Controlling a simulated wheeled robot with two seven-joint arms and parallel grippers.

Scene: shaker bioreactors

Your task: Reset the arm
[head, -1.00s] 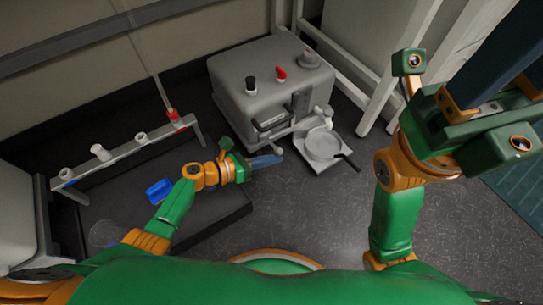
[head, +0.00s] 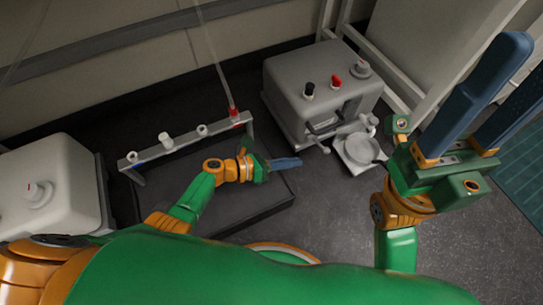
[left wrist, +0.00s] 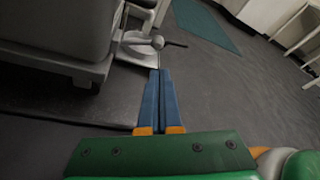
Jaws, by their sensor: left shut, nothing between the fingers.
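My left gripper (head: 296,162) has its blue fingers together and empty. It hangs over the dark low platform (head: 215,215), pointing right, below and left of the grey machine. In the left wrist view the same fingers (left wrist: 158,76) lie side by side with nothing between them. My right gripper (head: 522,62) is raised at the right of the head view, close to the camera. Its two long blue fingers stand apart, with nothing seen between them.
A grey machine (head: 315,75) with black and red knobs stands at the back, a pale round dish (head: 361,149) at its front. A low rack (head: 185,145) with white fittings stands left of it. A white unit (head: 40,190) is at far left. Grey floor (head: 330,215) is clear.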

